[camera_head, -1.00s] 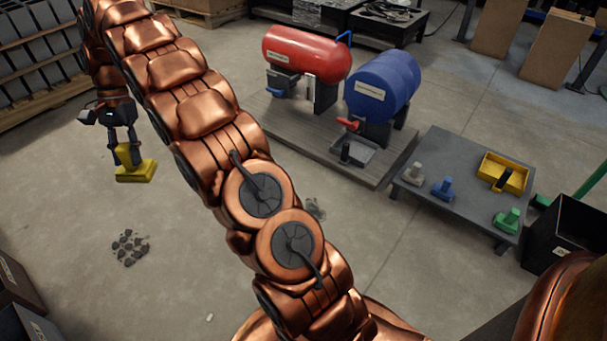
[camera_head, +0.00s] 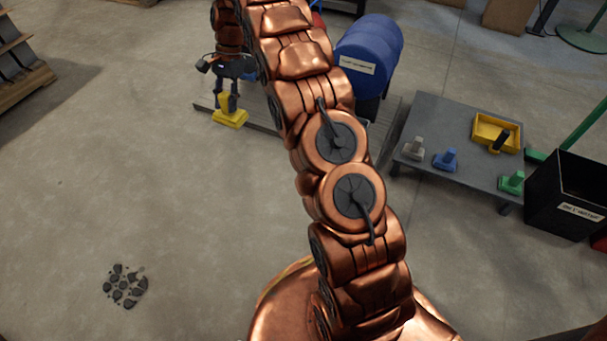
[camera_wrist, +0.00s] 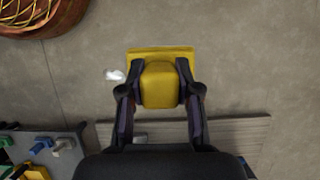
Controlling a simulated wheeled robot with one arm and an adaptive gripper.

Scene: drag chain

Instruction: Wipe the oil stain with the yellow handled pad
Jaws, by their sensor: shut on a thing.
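My gripper (camera_head: 228,100) is shut on the yellow handled pad (camera_head: 230,117), whose flat base faces down. In the wrist view, my two fingers (camera_wrist: 160,90) press on both sides of the pad's yellow block handle (camera_wrist: 160,84). The pad appears held above the concrete floor near the grey platform; its exact height is hard to tell. I cannot clearly make out an oil stain in either current view. My arm hides part of the floor and platform in the head view. A small whitish patch (camera_wrist: 114,75) shows beside the pad in the wrist view.
At right stand a grey table (camera_head: 435,112) with grey, blue and green handled tools and a yellow tray (camera_head: 485,120), and a black bin (camera_head: 570,190). Dark lumps (camera_head: 125,287) lie lower left. Open floor surrounds them.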

